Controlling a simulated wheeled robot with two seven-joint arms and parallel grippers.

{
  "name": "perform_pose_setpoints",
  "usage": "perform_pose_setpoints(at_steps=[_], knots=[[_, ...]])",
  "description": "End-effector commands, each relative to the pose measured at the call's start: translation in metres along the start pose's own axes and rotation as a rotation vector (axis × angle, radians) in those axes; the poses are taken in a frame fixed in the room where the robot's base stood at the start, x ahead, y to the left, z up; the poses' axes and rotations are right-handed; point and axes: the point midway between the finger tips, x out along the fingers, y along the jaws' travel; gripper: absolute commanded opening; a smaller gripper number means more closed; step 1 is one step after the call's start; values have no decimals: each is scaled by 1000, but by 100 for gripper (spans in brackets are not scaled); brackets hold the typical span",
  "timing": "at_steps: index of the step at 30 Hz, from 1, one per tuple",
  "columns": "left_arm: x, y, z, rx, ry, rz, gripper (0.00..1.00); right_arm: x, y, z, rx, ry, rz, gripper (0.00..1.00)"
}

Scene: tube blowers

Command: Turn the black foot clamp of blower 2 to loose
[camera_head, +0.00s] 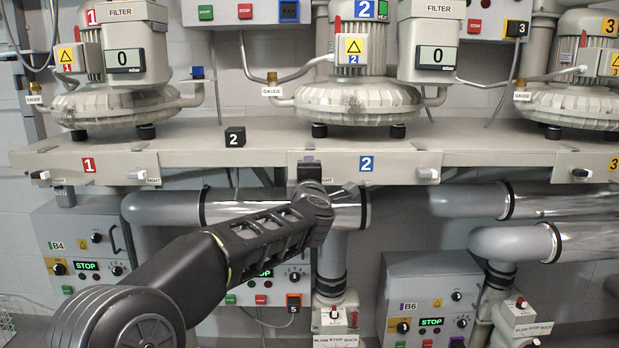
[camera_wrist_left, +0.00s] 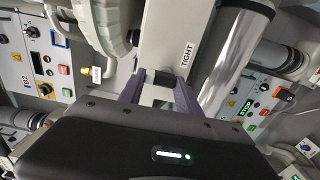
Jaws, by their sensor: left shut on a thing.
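Blower 2 (camera_head: 358,97) stands on the shelf in the middle of the head view, above a blue number 2 label (camera_head: 367,164). My left gripper (camera_head: 309,165) is at the shelf's front edge, left of that label. In the left wrist view its two purple-grey fingers (camera_wrist_left: 158,92) are shut on a black foot clamp (camera_wrist_left: 160,78) below the word TIGHT (camera_wrist_left: 187,52). The fingers partly cover the clamp, so its exact turn cannot be told. My right gripper is not in view.
A white clamp (camera_head: 428,173) sits on the same shelf edge, right of the label. Large pipes (camera_head: 460,201) run below the shelf. Control boxes (camera_head: 430,295) stand lower down. A black cube marked 2 (camera_head: 235,137) is on the shelf, left of blower 2.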

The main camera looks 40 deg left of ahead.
Motion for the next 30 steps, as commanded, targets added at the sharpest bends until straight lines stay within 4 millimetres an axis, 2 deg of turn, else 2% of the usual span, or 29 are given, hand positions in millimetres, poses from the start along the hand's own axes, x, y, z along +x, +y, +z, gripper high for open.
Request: perform_pose_setpoints(at_steps=[10, 11, 18, 26, 30], knots=[[0, -1, 0, -8, 1, -2, 0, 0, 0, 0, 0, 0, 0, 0], [0, -1, 0, -8, 1, -2, 42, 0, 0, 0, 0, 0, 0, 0], [0, 0, 0, -6, 1, -1, 61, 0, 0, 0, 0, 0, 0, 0], [0, 0, 0, -5, 1, -1, 62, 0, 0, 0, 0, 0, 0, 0], [-8, 0, 0, -6, 0, 0, 62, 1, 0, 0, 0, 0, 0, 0]])
